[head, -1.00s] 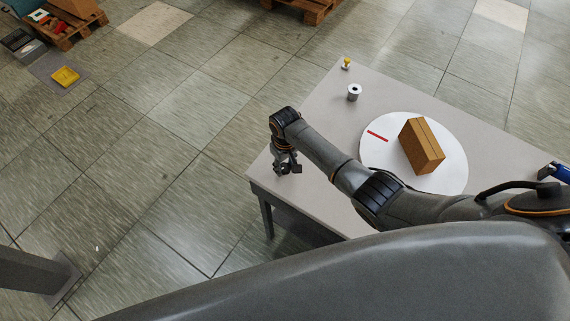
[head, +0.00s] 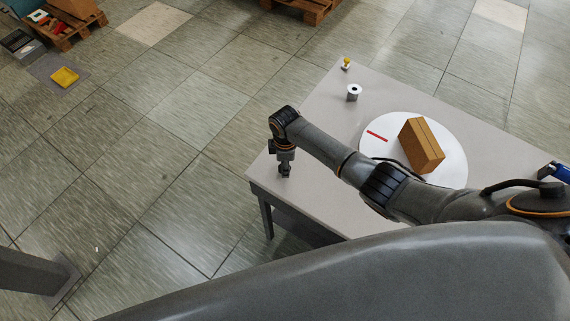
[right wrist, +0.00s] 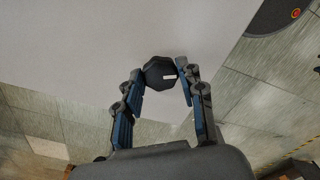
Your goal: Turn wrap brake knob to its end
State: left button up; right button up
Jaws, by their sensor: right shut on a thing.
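The wrap brake knob (right wrist: 159,75) is dark and many-sided with a pale line mark near its right side. It sits by the edge of the grey table (head: 325,120). My right gripper (right wrist: 161,78) is shut on it, one finger on each side. In the head view my right gripper (head: 284,171) points down at the table's left corner, and the knob is hidden or too small to make out there. My left gripper is not in view.
A white round plate (head: 450,160) on the table carries a brown box (head: 421,146) and a red strip (head: 377,136). A metal cylinder (head: 353,93) and a small yellow-topped piece (head: 346,63) stand toward the far corner. A blue thing (head: 556,172) is at the right.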

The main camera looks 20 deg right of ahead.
jog(key=n+b, duration=0.1)
jog(key=n, duration=0.4)
jog(key=shift+d+f+n, duration=0.1)
jog(key=shift+f+n, duration=0.05)
jog(key=shift+n, duration=0.15)
jog(key=n+b, duration=0.1)
jog(key=n, duration=0.5)
jog(key=shift+b, duration=0.4)
jog(key=n+b, duration=0.2)
jog(key=n, duration=0.4)
jog(key=shift+n+b, duration=0.35)
jog(key=shift+n, duration=0.05)
jog(key=n+b, duration=0.3)
jog(key=n, duration=0.3)
jog(key=shift+w, duration=0.1)
jog(key=shift+f+n+b, duration=0.1)
jog(key=shift+n+b, duration=0.75)
jog(key=shift+n, duration=0.05)
jog(key=n+b, duration=0.1)
jog(key=b, duration=0.4)
jog(key=n+b, duration=0.2)
jog(key=b, duration=0.4)
jog(key=n+b, duration=0.1)
jog(key=b, duration=0.5)
jog(key=shift+a+n, duration=0.25)
jog(key=shift+n, duration=0.05)
jog(key=shift+b, duration=0.5)
jog(key=shift+r+b, duration=0.2)
jog(key=shift+b, duration=0.1)
